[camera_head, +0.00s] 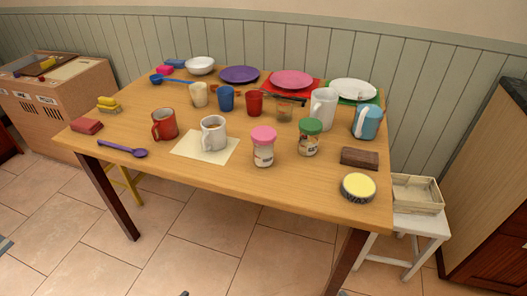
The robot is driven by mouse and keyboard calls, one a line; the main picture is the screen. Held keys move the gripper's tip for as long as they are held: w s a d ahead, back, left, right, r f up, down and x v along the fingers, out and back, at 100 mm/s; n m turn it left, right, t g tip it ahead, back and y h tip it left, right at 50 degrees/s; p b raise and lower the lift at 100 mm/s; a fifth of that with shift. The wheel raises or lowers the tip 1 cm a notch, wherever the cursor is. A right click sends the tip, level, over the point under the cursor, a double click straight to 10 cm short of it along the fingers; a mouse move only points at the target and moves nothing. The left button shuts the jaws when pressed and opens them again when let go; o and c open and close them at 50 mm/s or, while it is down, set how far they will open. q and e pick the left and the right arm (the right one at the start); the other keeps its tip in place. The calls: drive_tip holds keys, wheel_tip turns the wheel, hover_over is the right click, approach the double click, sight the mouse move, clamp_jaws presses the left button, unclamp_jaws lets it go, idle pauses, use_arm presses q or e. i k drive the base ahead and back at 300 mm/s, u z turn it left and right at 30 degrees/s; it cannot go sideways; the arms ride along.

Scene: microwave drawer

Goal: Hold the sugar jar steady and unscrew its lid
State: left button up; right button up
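Two lidded jars with pale labels stand upright near the front of the wooden table (110,128). One has a pink lid (263,134) and a clear body with a label (263,154). The other, a little behind and to the right, has a green lid (311,125) and a similar labelled body (308,143). Both lids sit on their jars. The labels are too small to read, so I cannot tell which is the sugar jar.
A white mug (213,138) on a cream mat stands left of the jars, with a red mug (164,125) beyond. A brown block (360,157) and round yellow-topped tin (358,187) lie right. Cups, a white pitcher (323,107) and plates stand behind. The front edge near the pink-lidded jar is clear.

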sight(262, 156)
drive_tip(key=k, duration=0.5)
drive_tip(key=z, duration=1.3)
drive_tip(key=i, duration=1.05)
drive_tip(key=u, duration=0.85)
